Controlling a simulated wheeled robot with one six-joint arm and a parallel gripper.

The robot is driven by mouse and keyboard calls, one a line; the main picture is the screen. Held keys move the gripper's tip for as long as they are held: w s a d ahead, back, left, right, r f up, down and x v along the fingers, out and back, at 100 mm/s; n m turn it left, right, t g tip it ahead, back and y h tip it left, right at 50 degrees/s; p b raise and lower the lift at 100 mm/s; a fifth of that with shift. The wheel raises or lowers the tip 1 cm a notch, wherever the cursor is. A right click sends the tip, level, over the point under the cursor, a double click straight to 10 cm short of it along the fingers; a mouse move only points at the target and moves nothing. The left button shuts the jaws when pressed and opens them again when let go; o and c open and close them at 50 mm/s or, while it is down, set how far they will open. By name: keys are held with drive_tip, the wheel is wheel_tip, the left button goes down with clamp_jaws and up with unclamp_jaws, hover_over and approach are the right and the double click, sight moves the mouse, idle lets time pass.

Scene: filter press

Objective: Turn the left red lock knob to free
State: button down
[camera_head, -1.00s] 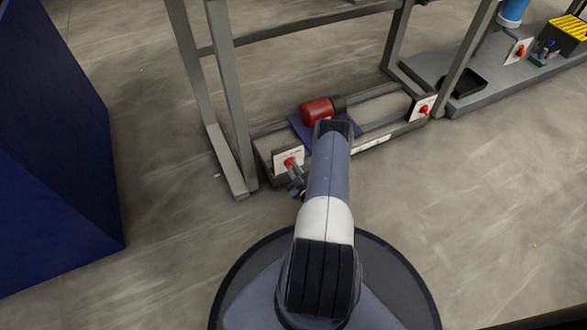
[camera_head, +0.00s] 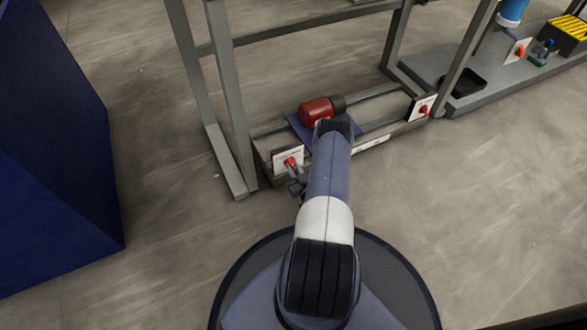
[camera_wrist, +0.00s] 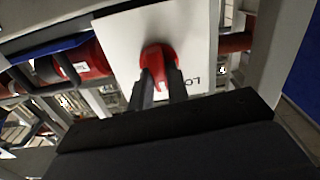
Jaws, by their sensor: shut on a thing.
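The left red lock knob (camera_head: 290,163) sits on a white plate (camera_head: 281,155) at the left front end of the low frame. In the wrist view the red knob (camera_wrist: 158,62) stands out from its white plate (camera_wrist: 118,40), which bears partly hidden dark lettering. My gripper (camera_wrist: 160,85) has its two dark fingers on either side of the knob's handle and is shut on it. In the head view my gripper (camera_head: 296,182) is small and partly hidden by my arm. The knob's exact turn is hard to read there.
A red cylinder (camera_head: 316,111) with a dark end lies on a blue plate on the low frame. A second red knob (camera_head: 424,110) is on a white plate at right. Grey uprights (camera_head: 232,100) rise behind the left end. A blue panel (camera_head: 50,150) stands far left; the floor between is clear.

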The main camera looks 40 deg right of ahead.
drive_tip(key=m, duration=0.4)
drive_tip(key=shift+m, duration=0.3)
drive_tip(key=shift+d+m, duration=0.15)
drive_tip(key=shift+m, duration=1.45)
drive_tip(key=c, duration=1.4)
unclamp_jaws()
drive_tip(key=shift+o, duration=0.2)
drive_tip(key=shift+s, duration=0.1)
